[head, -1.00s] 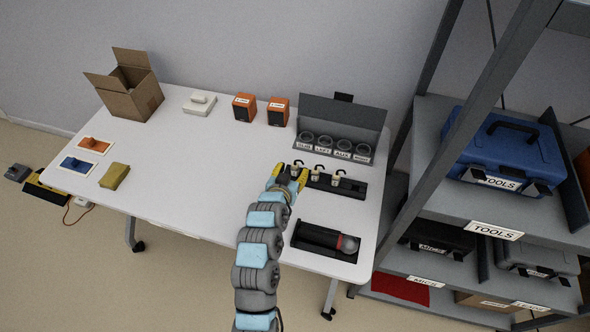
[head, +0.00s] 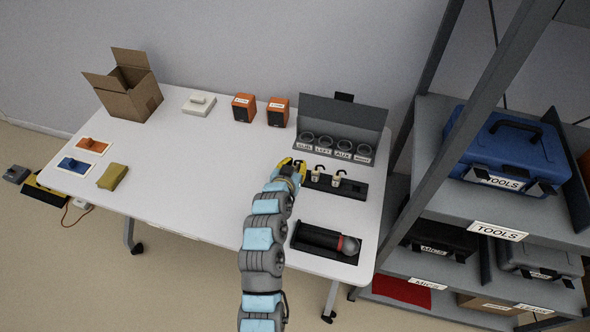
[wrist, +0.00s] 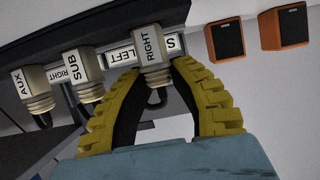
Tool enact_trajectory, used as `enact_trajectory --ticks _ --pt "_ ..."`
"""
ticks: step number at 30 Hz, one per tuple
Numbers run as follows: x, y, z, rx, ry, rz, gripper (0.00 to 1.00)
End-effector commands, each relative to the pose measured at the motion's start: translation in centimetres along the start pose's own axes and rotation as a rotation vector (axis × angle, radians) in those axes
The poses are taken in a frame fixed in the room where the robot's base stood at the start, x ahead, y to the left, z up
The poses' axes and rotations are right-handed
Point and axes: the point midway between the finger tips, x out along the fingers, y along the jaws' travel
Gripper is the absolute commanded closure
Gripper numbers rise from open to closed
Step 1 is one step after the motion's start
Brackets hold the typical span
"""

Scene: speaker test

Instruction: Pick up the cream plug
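Three cream plugs show in the wrist view: one marked RIGHT (wrist: 152,48), one marked SUB (wrist: 84,72) and one marked AUX (wrist: 32,86). My gripper (wrist: 156,72), with yellow ridged fingers, has its tips closed in on both sides of the RIGHT plug and appears to grip its collar. In the head view my gripper (head: 292,165) is at the left end of the dark plug holder (head: 357,191) and hides that plug. The other two plugs, the middle one (head: 317,173) and the right one (head: 338,180), stand in the holder with dark hooked cables.
A grey panel with round sockets (head: 340,149) stands just behind the holder. A microphone (head: 325,238) lies in a dark tray in front. Two orange speakers (head: 243,108), a cardboard box (head: 130,95) and a yellow cloth (head: 113,176) sit farther left. The table middle is clear.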

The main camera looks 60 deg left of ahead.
Motion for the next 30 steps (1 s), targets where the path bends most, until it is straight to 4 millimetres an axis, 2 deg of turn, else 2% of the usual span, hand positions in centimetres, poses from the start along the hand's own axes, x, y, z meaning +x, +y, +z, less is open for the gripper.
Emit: enact_trajectory --ticks 14,20,22,23,30 --pt "-0.1 0.0 -0.1 0.0 0.0 0.0 1.0" --pt "-0.8 0.0 -2.2 0.002 0.006 -0.001 1.0" --pt "-1.4 0.0 -3.3 0.002 0.004 0.0 1.0" --pt "-1.8 0.0 -3.3 0.001 0.001 0.0 1.0" --pt "-6.0 0.0 -5.5 0.002 0.003 -0.002 1.0"
